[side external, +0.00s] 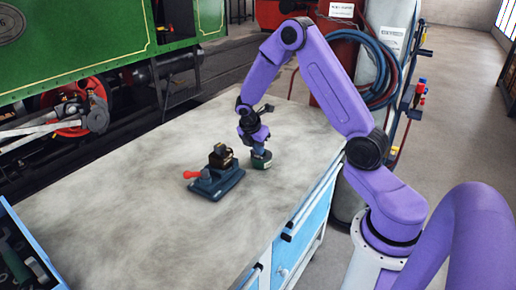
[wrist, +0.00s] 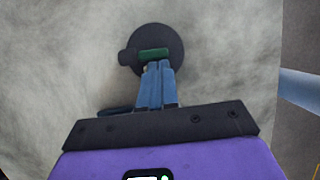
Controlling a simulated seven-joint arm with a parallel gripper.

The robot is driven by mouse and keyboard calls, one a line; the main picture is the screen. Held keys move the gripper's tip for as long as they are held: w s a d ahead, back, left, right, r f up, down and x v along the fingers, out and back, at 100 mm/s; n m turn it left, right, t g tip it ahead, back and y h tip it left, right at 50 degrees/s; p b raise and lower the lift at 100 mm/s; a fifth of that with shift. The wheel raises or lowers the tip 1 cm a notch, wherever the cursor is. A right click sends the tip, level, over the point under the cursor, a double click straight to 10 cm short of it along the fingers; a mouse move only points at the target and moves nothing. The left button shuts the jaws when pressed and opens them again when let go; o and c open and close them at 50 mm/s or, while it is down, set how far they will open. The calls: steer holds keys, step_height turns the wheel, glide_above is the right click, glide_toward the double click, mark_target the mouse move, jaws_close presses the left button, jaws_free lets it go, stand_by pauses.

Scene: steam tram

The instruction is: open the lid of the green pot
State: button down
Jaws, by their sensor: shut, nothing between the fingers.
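The small green pot (side external: 261,161) stands on the worktop, right under my gripper (side external: 259,149). In the wrist view a dark round top (wrist: 170,40) with a green block (wrist: 153,54) on it shows just beyond my fingertips. The blue fingers of my gripper (wrist: 158,68) are together with nothing between them. The fingertips overlap the near edge of the dark round top in that view; I cannot tell whether they touch it. The arm hides part of the pot's top in the side view.
A dark blue vise-like tool (side external: 216,182) with a red-tipped handle (side external: 191,174) and a dark block (side external: 220,156) stands close left of the pot. The grey worktop (side external: 130,220) is largely bare. A blue bin (side external: 25,255) is at the lower left.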

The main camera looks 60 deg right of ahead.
mark_target(268, 151)
steer(key=shift+s+d+n, duration=0.15)
steer(key=shift+d+n, duration=0.1)
steer(key=shift+n, duration=0.35)
steer(key=n, duration=0.1)
steer(key=d+n+t, duration=0.1)
steer(key=n, duration=0.1)
steer(key=shift+s+d+t, duration=0.25)
steer(key=shift+s+t, duration=0.05)
steer(key=shift+s, duration=0.05)
steer(key=d+n, duration=0.1)
steer(key=n, duration=0.1)
steer(key=d+n+t+y, duration=0.1)
steer(key=n, duration=0.1)
steer(key=shift+d+n, duration=0.1)
steer(key=shift+n, duration=0.2)
steer(key=shift+w+d, duration=0.4)
steer(key=shift+d, duration=0.4)
steer(key=shift+w+d, duration=0.5)
steer(key=shift+d, duration=0.2)
steer(key=shift+w+d, duration=0.5)
steer(key=shift+w, duration=0.55)
